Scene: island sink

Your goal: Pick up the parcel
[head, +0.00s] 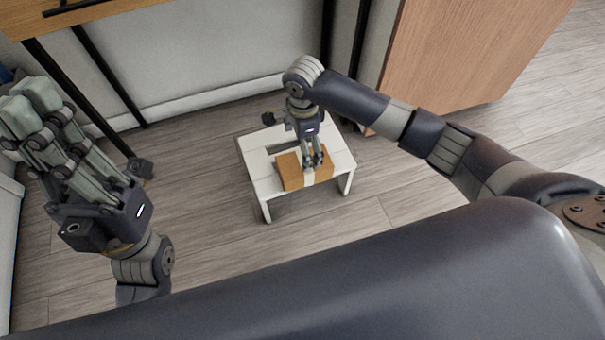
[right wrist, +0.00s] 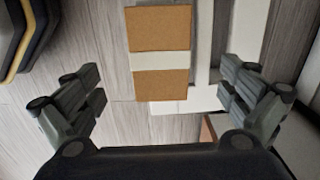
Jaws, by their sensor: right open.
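The parcel is a brown box with a pale band around its middle. It lies on a small white stool (head: 343,160) in the head view, where the parcel (head: 291,172) is partly covered by my right gripper (head: 318,160). In the right wrist view the parcel (right wrist: 160,30) is at the top centre, between and beyond the spread fingers of my right gripper (right wrist: 160,95). The right gripper is open, and its fingers do not touch the parcel there. My left gripper (head: 40,125) is raised at the left of the head view, away from the stool, with its fingers apart and empty.
A wooden cabinet (head: 460,50) stands behind the stool to the right. A wooden table (head: 40,18) with black legs is at the upper left, in front of a pale wall. Wood-plank floor (head: 205,190) is clear around the stool.

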